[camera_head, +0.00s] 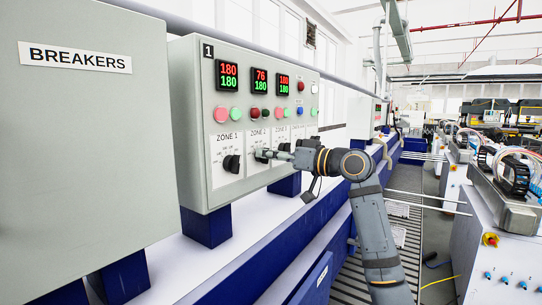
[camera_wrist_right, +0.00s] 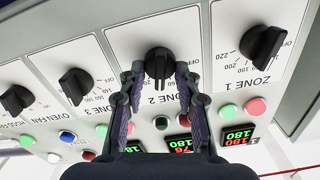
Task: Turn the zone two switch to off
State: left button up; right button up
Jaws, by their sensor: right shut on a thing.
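The zone two switch is a black rotary knob (camera_wrist_right: 158,60) on a white plate labelled ZONE 2. Its grip ridge stands about upright in the right wrist view; the scale around it is mostly hidden by my fingers. My right gripper (camera_wrist_right: 160,76) is shut on this knob, with one finger on each side of the ridge. In the head view my right gripper (camera_head: 266,155) reaches the panel from the right and covers most of the knob. My left gripper is in neither view.
The zone 1 knob (camera_head: 231,163) is close beside, and another black knob (camera_wrist_right: 76,86) sits on the other side. A grey control box (camera_head: 190,130) carries buttons and displays; the middle display (camera_head: 260,81) reads 76 over 180. A BREAKERS cabinet (camera_head: 80,150) stands at left.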

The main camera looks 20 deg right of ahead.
jog(key=n+b, duration=0.1)
jog(key=n, duration=0.5)
jog(key=n+b, duration=0.2)
jog(key=n, duration=0.4)
jog(key=n+b, duration=0.1)
jog(key=n, duration=0.4)
jog(key=shift+s+a+f+n+b, duration=0.2)
jog(key=shift+a+n+b, duration=0.05)
jog(key=shift+n+b, duration=0.15)
dwell(0.4)
jog(key=o, duration=1.1)
jog(key=shift+o, duration=0.2)
